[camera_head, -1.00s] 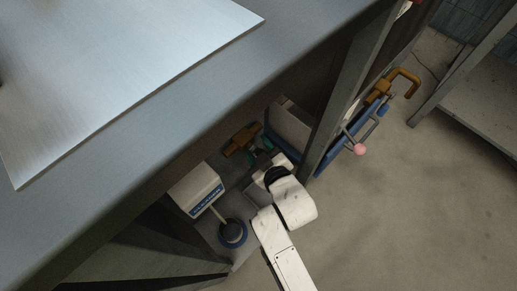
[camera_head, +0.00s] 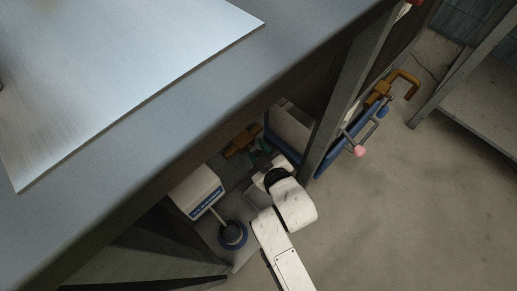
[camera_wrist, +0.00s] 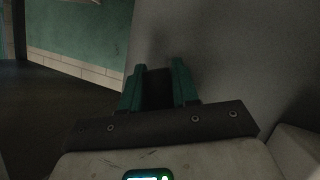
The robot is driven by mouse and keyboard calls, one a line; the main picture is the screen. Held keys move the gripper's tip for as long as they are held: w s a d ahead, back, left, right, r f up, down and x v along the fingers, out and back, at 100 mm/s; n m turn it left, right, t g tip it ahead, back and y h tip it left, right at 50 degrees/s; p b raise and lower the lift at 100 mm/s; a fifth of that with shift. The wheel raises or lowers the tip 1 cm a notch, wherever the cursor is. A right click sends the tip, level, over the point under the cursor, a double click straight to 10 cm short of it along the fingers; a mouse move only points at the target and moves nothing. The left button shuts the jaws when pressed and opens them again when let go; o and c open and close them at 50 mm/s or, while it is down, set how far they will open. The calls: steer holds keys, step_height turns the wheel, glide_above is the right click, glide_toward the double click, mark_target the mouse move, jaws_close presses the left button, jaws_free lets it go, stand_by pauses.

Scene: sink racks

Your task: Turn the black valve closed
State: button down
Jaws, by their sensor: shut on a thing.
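My gripper (camera_head: 258,153) is low under the bench in the head view, beside a grey box and close to an orange-brown clamp-like thing. In the wrist view its two green fingers (camera_wrist: 158,86) are shut on a dark piece, which I take for the black valve (camera_wrist: 158,92). Only the part between the fingers shows, dark against a grey surface. The valve's body and how far it is turned are hidden. In the head view my own wrist covers most of the grasp.
The bench top (camera_head: 200,115) overhangs the work spot. A bench leg (camera_head: 345,95) stands right of my gripper. A white box (camera_head: 196,190) with a blue label and a dark round thing (camera_head: 232,235) with a blue rim are nearby. Open floor (camera_head: 430,200) lies to the right.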

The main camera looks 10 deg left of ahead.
steer(key=shift+s+a+r+p, duration=0.15)
steer(key=shift+r+p, duration=0.05)
steer(key=shift+p, duration=0.95)
steer(key=shift+s+a+m+g+p, duration=0.25)
steer(key=shift+m+g+p, duration=0.35)
steer(key=shift+p, duration=0.55)
steer(key=shift+s+a+f+m+g+y+p, duration=0.5)
steer(key=shift+s+m+p, duration=0.3)
steer(key=shift+p, duration=0.4)
steer(key=shift+w+f, duration=0.1)
steer(key=c, duration=0.9)
jaws_free()
steer(key=shift+d, duration=0.1)
